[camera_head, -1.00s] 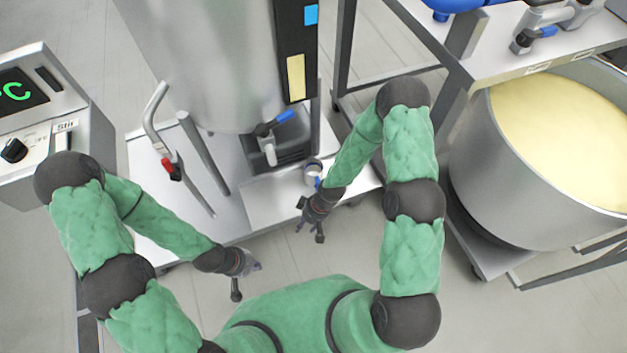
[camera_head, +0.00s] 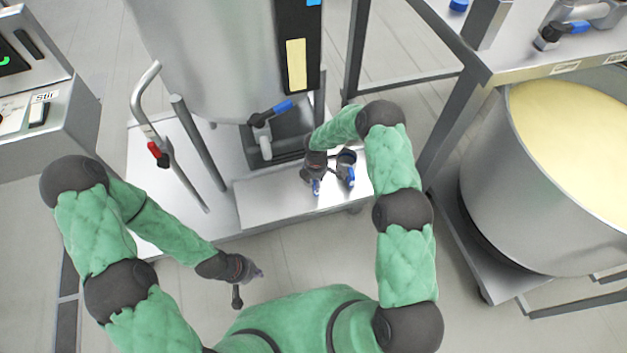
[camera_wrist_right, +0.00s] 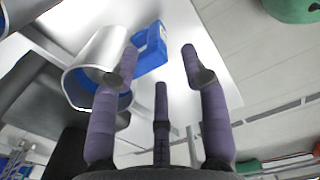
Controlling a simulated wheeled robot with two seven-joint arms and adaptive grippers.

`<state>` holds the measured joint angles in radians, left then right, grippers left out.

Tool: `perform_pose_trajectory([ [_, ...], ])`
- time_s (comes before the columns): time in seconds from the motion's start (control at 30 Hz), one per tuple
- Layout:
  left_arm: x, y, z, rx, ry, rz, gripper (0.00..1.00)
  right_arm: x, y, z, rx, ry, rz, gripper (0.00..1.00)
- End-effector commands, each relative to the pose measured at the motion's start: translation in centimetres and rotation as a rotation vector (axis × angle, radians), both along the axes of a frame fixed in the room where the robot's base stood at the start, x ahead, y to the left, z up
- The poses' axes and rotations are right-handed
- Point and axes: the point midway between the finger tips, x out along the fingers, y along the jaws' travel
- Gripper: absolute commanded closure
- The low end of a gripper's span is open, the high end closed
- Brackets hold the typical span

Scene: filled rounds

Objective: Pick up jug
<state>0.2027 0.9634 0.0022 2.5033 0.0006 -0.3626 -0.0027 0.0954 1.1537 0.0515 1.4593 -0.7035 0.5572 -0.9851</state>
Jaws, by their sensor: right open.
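A metal jug (camera_head: 347,159) with a blue handle stands on the steel platform below the tank. In the right wrist view, a metal jug (camera_wrist_right: 97,52) with a blue handle (camera_wrist_right: 151,48) is close in front of the open fingers (camera_wrist_right: 160,60). The left finger overlaps the jug, and the handle shows between the fingertips; I cannot tell if they touch. My left gripper (camera_head: 252,270) hangs over the floor, away from the jug; its jaws are unclear.
The platform (camera_head: 265,205) is bare to the left of the jug. A tap with a blue lever (camera_head: 270,112) and the tank (camera_head: 210,60) stand behind. A large pot of yellow filling (camera_head: 575,130) stands right under a steel table (camera_head: 470,60). A control box (camera_head: 60,110) is at left.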

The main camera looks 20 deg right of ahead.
Motion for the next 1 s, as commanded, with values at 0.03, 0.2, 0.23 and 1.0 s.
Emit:
perform_pose_trajectory([
  [0.03, 0.0, 0.0, -0.4, 0.000, 0.000, 0.000, 1.00, 0.0, 0.0, -0.8, 0.000, 0.000, -0.001, 0.55],
  [0.2, 0.0, 0.0, -0.7, 0.000, 0.001, 0.000, 1.00, 0.1, -0.1, -1.6, 0.000, -0.002, -0.002, 0.55],
  [0.23, 0.0, 0.0, -0.9, 0.000, 0.001, 0.000, 1.00, 0.1, -0.1, -1.8, 0.000, -0.002, -0.002, 0.55],
  [1.0, 0.0, 0.0, -3.2, 0.000, 0.000, 0.000, 1.00, 0.2, -0.2, -6.3, 0.001, -0.002, -0.003, 0.97],
])
